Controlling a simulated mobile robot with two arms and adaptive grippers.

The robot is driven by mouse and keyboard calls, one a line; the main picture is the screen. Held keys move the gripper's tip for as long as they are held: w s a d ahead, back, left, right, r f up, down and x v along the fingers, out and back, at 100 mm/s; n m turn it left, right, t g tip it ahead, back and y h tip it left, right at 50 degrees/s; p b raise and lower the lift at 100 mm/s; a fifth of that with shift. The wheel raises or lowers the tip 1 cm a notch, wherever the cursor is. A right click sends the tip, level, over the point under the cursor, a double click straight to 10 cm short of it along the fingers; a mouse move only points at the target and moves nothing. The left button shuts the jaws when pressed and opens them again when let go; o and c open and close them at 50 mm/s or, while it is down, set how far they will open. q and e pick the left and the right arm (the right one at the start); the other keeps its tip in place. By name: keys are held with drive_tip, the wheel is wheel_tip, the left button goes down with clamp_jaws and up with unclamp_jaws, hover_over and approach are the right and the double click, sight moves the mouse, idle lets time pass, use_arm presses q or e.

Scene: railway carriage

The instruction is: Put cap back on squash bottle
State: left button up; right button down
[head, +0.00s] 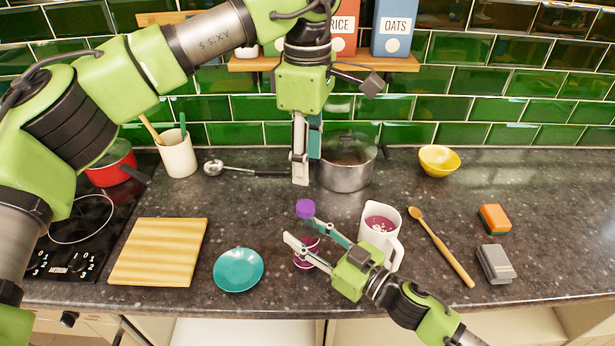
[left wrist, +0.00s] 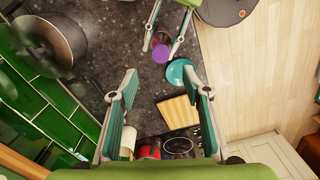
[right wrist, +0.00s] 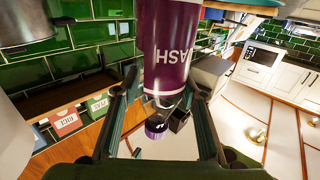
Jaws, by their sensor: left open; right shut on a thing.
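The squash bottle (head: 306,252) stands on the worktop in the head view, with a dark purple body and white lettering that shows in the right wrist view (right wrist: 170,50). The purple cap (head: 305,208) is at the bottle's top end, and it also shows in the right wrist view (right wrist: 156,128). I cannot tell whether it is seated on the neck. My right gripper (head: 304,236) is shut around the bottle, its fingers partly hiding it. My left gripper (head: 301,180) points down above and behind the cap, apart from it. Its fingers are open and empty in the left wrist view (left wrist: 165,92).
A teal plate (head: 238,270) and cutting board (head: 158,252) lie left of the bottle. A white jug (head: 392,249) with pink contents stands close right. A pot (head: 346,176) and ladle (head: 240,170) are behind. A wooden spoon (head: 445,252) lies farther right.

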use_arm(q)
drive_tip(key=shift+r, duration=0.7)
use_arm(e)
drive_tip(key=c, duration=1.2)
unclamp_jaws()
drive_tip(key=shift+d, duration=0.1)
drive_tip(key=v, duration=1.2)
